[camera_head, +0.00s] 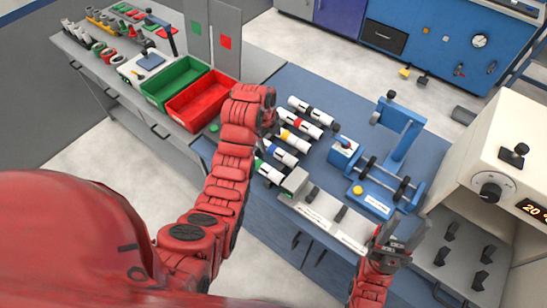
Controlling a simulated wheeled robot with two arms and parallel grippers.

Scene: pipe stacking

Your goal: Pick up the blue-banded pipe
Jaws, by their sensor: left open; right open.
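The blue-banded pipe (279,152) is white with a blue middle band and lies on the blue worktop, between the yellow-banded pipe (295,138) and the green-banded pipe (270,172). My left gripper (269,118) is beside the left ends of the pipes, with its fingers mostly hidden by my red wrist; it is open and holds no pipe that I can see. My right gripper (398,240) is open and empty, low at the right in front of the workbench, well apart from the pipes.
A red-banded pipe (306,122) and a dark-banded pipe (313,109) lie farther back. A blue machine (400,130) stands to their right. A red bin (202,98) and a green bin (174,82) stand at the left. A white oven-like unit (510,165) is at the right.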

